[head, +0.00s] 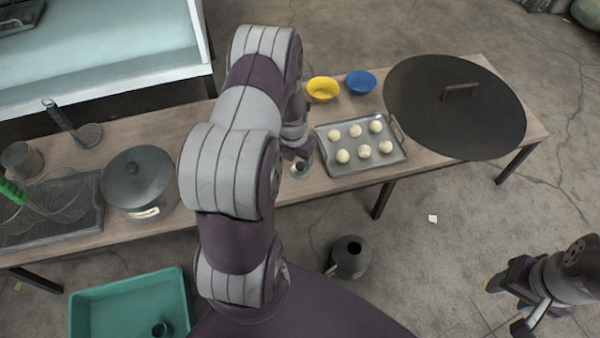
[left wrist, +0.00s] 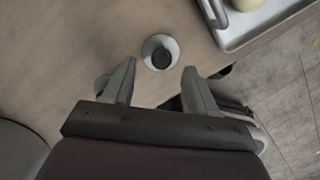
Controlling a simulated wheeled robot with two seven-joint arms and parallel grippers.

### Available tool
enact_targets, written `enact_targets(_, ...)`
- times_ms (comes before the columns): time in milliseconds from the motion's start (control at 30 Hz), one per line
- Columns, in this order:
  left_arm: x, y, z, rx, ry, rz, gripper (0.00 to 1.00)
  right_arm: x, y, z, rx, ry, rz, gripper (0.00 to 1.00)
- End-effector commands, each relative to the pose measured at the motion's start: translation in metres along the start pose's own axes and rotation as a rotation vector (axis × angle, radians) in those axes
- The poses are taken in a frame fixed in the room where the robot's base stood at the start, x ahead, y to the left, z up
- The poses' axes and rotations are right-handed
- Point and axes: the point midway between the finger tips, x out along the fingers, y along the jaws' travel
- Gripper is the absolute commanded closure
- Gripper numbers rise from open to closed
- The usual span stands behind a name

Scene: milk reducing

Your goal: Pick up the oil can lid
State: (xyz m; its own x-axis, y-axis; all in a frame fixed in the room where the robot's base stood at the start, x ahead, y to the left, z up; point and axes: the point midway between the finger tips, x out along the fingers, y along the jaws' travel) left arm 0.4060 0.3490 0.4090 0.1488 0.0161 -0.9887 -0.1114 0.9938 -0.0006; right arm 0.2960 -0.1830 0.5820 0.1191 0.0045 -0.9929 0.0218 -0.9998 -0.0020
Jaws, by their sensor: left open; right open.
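The oil can lid appears to be the small pale round piece with a dark centre (head: 300,169) on the table, close to its front edge. In the left wrist view the lid (left wrist: 160,52) lies between and just beyond my fingertips, not gripped. My left gripper (head: 299,154) is open and empty, reaching down over the table; its spread fingers (left wrist: 159,68) show in the wrist view. In the head view my arm hides part of the table around it. My right gripper (head: 506,306) is open and empty, away from the table at the lower right.
A tray of dough balls (head: 375,171) sits right of the lid. Behind are yellow (head: 323,89) and blue (head: 361,82) bowls; a large dark round lid (head: 405,110) lies further right. A lidded pot (head: 120,190) stands left. A dark can (head: 345,265) stands on the floor.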

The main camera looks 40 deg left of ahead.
Motion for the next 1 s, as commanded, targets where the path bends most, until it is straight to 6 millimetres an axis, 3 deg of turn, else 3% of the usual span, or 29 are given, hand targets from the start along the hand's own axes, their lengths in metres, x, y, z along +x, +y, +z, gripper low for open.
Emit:
enact_targets(33,0.021,-0.002,-0.001,0.001,0.0,0.0,0.43,0.019,0.0,0.003,0.0,-0.001,0.0,0.46)
enact_targets(100,0.032,-0.002,0.0,0.0,0.001,0.0,0.43,0.026,0.0,0.003,0.0,-0.001,0.0,0.46)
enact_targets(367,0.032,-0.001,0.001,0.0,0.0,0.0,0.46,0.024,0.0,0.003,0.0,-0.001,0.0,0.46)
enact_targets(533,0.032,-0.001,0.001,0.0,0.0,0.0,1.0,0.024,0.0,0.003,0.0,-0.001,0.0,0.46)
enact_targets(867,0.032,-0.001,0.001,0.001,0.0,0.0,1.0,0.024,0.0,0.003,0.0,-0.001,0.0,0.46)
enact_targets(1000,0.024,-0.001,0.002,0.001,0.0,0.0,1.0,0.015,0.0,0.002,0.0,-0.001,0.0,0.46)
